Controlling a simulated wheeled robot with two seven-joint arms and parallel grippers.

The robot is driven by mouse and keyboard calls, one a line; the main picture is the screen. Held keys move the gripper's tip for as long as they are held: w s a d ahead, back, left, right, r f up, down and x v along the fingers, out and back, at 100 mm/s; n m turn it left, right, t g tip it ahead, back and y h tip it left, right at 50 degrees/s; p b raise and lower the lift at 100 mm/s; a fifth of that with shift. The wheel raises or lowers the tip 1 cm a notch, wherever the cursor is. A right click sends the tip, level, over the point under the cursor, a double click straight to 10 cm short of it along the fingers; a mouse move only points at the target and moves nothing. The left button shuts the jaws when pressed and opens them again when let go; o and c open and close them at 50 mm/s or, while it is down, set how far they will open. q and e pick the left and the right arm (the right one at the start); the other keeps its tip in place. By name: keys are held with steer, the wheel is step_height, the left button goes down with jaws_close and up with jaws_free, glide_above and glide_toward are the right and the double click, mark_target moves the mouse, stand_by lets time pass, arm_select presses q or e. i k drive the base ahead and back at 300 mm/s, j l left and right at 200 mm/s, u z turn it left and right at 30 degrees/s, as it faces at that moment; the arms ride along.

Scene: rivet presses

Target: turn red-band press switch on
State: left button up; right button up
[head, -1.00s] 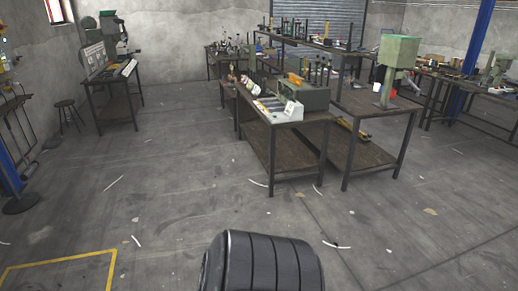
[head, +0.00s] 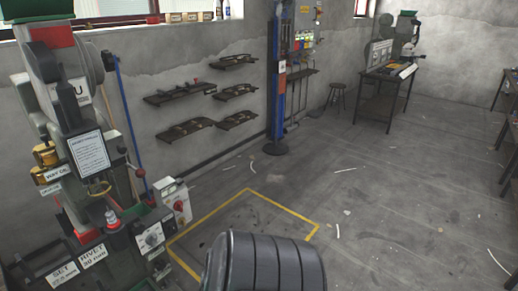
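A large dark press (head: 75,130) stands close at the left edge of the head view, with a red band (head: 52,40) near its green top. A grey control box (head: 150,238) with a round dial is at its lower right. A pale box (head: 173,202) with a red rotary knob (head: 179,206) stands just behind that. The knob's on or off position is too small to tell. A second, smaller press (head: 404,38) stands on a far table. Neither of my grippers is in view.
A yellow floor outline (head: 285,211) lies right of the near press. A blue post (head: 281,75) stands by the wall, with wall shelves (head: 187,91) left of it. A stool (head: 337,92) and dark table (head: 386,88) are farther back. The right floor is open.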

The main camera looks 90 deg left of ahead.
mark_target(178, 206)
steer(key=u, duration=3.5)
